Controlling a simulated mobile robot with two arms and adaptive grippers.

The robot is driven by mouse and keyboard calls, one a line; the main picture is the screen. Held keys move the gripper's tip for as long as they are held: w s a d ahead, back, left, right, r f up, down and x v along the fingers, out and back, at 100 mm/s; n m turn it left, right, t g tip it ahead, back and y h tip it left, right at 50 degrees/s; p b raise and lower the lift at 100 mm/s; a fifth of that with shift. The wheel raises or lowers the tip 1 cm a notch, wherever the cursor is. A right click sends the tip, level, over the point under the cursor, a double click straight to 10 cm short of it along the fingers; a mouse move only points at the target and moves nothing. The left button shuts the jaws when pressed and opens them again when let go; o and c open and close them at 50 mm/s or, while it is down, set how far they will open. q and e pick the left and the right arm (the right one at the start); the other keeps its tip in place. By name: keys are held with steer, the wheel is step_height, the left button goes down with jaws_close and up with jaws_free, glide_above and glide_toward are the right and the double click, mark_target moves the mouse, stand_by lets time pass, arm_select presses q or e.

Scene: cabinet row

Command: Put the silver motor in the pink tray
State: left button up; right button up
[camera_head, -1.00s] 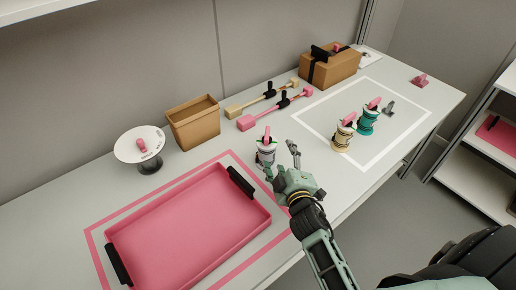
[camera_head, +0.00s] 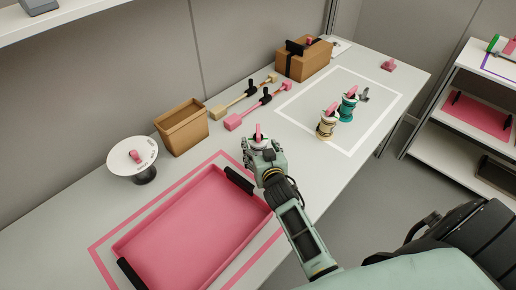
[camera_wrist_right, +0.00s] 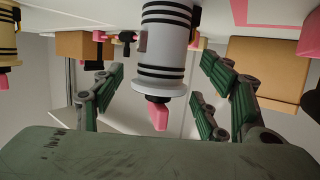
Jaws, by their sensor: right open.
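The silver motor (camera_head: 258,143) stands upright on the table just beyond the pink tray, with a pink tab on top. In the right wrist view, which is upside down, the motor (camera_wrist_right: 163,60) shows as a pale silver cylinder with black bands. My right gripper (camera_head: 265,155) is open around it, with green-padded fingers (camera_wrist_right: 165,85) on both sides and no clear contact. The gripper partly hides the motor in the head view. The pink tray (camera_head: 185,240) is empty, with black handles, inside a pink outline. My left gripper is not in view.
A cream motor (camera_head: 326,127) and a teal one (camera_head: 347,109) stand in the white outline to the right. A brown bin (camera_head: 182,125) and a round white stand (camera_head: 132,158) are behind the tray. Pink and tan mallet-like tools (camera_head: 258,107) lie further back.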

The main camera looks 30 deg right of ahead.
steer(key=shift+x, duration=1.6)
steer(key=shift+a, duration=0.1)
steer(key=shift+r, duration=0.1)
steer(key=c, duration=1.4)
steer(key=shift+r, duration=0.1)
steer(key=shift+c, duration=1.3)
steer(key=shift+r, duration=0.1)
